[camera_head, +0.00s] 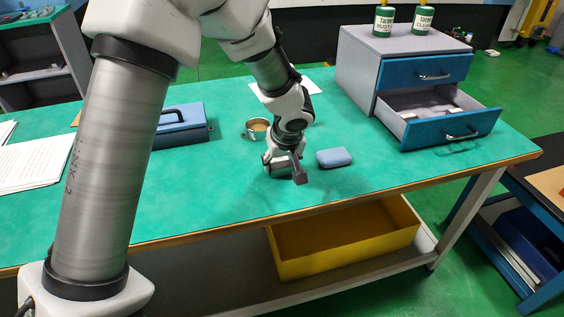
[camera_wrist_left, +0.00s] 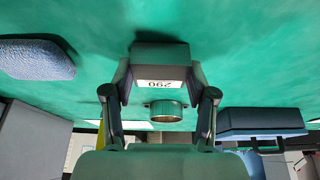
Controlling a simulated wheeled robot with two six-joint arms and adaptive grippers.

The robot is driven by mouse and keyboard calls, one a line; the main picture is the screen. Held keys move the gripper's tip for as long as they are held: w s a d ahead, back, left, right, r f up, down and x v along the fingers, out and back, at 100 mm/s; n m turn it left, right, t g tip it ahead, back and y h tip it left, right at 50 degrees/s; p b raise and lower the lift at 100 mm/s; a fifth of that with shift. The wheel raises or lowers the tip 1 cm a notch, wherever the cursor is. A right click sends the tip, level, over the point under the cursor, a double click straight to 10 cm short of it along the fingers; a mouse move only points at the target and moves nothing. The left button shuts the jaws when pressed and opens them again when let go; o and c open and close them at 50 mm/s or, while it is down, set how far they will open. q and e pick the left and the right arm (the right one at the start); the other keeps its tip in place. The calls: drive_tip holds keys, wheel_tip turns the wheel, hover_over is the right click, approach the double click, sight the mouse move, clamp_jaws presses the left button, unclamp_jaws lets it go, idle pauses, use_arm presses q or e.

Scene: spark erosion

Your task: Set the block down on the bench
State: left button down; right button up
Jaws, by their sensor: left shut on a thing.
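My left gripper (camera_head: 285,166) is low over the green bench (camera_head: 225,190), near its front middle. It is shut on the block (camera_head: 281,171), which is mostly hidden by the fingers in the head view. In the left wrist view the block (camera_wrist_left: 160,56) is dark grey with a white label, held between the two fingertips (camera_wrist_left: 160,80). A dark shadow lies close beside the block on the green top. The block is at or just above the bench; I cannot tell whether it touches. My right gripper is not in view.
A blue-grey sponge-like pad (camera_head: 334,158) lies just right of the gripper. A round metal cup (camera_head: 257,129) stands behind it. A blue box (camera_head: 181,127) is at left, and a drawer cabinet (camera_head: 362,70) with an open drawer is at right. The front right of the bench is clear.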

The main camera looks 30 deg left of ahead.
use_arm(q)
drive_tip(key=shift+f, duration=0.1)
drive_tip(key=shift+c, duration=1.7)
unclamp_jaws()
drive_tip(key=shift+d, duration=0.1)
drive_tip(key=shift+r, duration=0.45)
drive_tip(key=p+v, duration=0.3)
drive_tip(key=v, duration=0.8)
drive_tip(key=shift+s+r, duration=0.15)
drive_tip(key=shift+s, duration=0.05)
drive_tip(key=shift+d, duration=0.1)
